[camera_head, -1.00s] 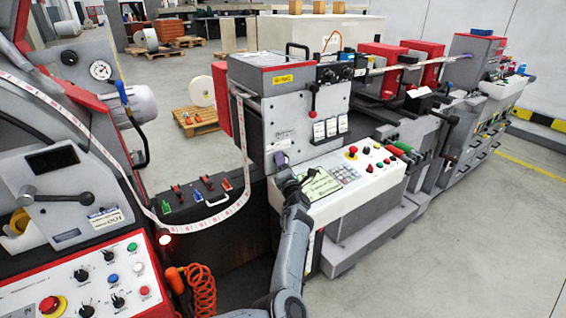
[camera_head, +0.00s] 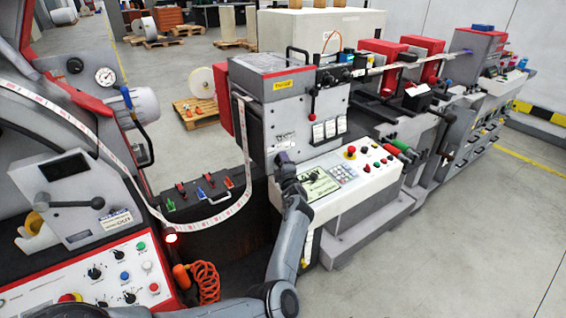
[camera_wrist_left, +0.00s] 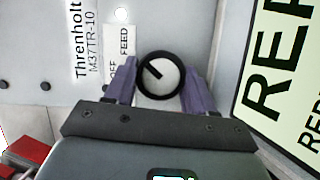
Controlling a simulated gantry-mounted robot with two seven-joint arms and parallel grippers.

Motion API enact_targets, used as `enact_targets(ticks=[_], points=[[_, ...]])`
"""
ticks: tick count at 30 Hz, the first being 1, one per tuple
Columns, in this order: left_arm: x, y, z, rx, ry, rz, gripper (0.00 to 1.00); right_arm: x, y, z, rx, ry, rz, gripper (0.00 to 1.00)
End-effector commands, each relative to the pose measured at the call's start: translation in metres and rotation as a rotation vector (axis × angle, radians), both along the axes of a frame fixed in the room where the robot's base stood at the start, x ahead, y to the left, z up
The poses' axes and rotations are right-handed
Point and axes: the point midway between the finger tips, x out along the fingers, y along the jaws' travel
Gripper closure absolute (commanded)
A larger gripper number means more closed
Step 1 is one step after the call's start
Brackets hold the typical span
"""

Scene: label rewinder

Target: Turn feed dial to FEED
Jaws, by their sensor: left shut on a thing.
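The feed dial (camera_wrist_left: 160,75) is a round knob with a black rim and a white face, seen in the left wrist view. Its short black mark slants to the upper left, roughly toward the word FEED. A white label plate (camera_wrist_left: 118,55) with OFF and FEED stands just left of the dial. My left gripper (camera_wrist_left: 160,67) is shut on the dial, one purple finger on each side. In the head view my left gripper (camera_head: 286,168) is at the machine's front, and it hides the dial there. My right gripper is not in view.
A pale green screen (camera_head: 317,187) with large black letters lies right of the dial. A keypad and buttons (camera_head: 345,172) sit beyond it. An orange coiled hose (camera_head: 205,282) hangs lower left.

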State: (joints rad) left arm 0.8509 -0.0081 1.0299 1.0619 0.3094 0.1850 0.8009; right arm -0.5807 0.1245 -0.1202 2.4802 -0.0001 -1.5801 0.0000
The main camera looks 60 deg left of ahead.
Motion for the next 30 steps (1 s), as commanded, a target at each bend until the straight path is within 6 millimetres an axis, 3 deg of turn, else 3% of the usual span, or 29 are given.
enact_targets(ticks=[14,15,19,30], points=[[0.0003,-0.0001,-0.0002,0.001,0.018,-0.001,0.76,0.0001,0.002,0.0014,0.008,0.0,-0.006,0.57],[0.0003,-0.0001,-0.0002,0.001,0.018,-0.001,0.41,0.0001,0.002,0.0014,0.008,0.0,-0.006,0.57],[0.0002,-0.0002,-0.0002,0.0,0.017,-0.001,0.21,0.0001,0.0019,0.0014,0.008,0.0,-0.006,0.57],[-0.0005,-0.0029,-0.0002,0.0,0.016,-0.001,0.2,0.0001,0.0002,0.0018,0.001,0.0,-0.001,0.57]])
